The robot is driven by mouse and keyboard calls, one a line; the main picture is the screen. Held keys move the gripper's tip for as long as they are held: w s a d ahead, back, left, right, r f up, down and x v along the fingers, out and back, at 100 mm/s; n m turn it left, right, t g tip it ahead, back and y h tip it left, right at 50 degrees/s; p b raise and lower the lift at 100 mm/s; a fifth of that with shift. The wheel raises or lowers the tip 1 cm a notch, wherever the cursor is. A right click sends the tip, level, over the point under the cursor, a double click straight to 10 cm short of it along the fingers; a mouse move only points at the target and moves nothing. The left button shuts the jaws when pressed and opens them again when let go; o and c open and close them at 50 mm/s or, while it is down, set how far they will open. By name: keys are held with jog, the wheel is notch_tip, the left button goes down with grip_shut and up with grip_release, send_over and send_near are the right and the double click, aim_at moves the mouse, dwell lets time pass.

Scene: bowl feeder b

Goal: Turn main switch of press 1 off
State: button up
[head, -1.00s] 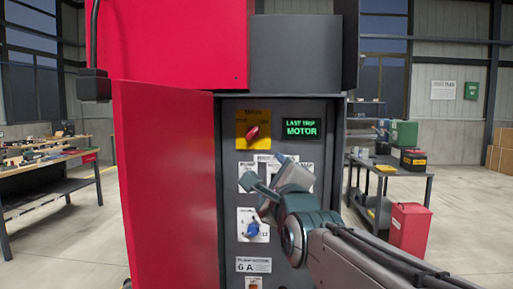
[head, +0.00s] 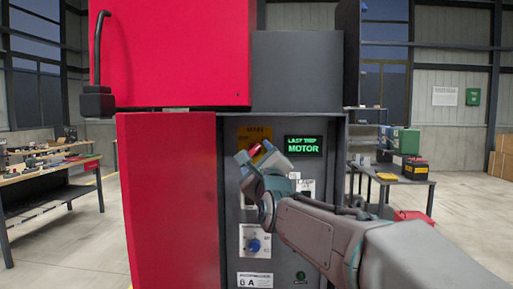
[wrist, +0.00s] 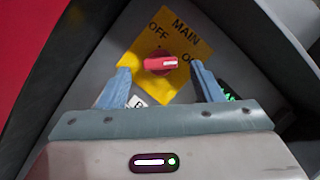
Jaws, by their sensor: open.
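The main switch is a red knob (wrist: 160,65) on a yellow plate (wrist: 177,92) marked MAIN, OFF and ON. In the wrist view its white-marked handle points right, towards the ON label. In the head view the plate (head: 244,134) is partly hidden by my gripper (head: 259,157). My gripper (wrist: 163,82) is open, one blue-grey finger on each side of the knob, with gaps visible on both sides. The knob lies between or just beyond the fingertips; I cannot tell the exact depth. The switch is on the panel of the press (head: 180,60).
A green-lit display (head: 303,146) reading LAST TRIP MOTOR is right of the switch. A blue knob (head: 254,245) is lower on the panel. The open red door (head: 168,200) stands close on the left. A workbench (head: 50,172) and a cart (head: 400,179) stand farther off.

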aim_at(254, 150)
jog(key=shift+p+x, duration=0.4)
jog(key=shift+x, duration=1.05)
jog(key=c, duration=1)
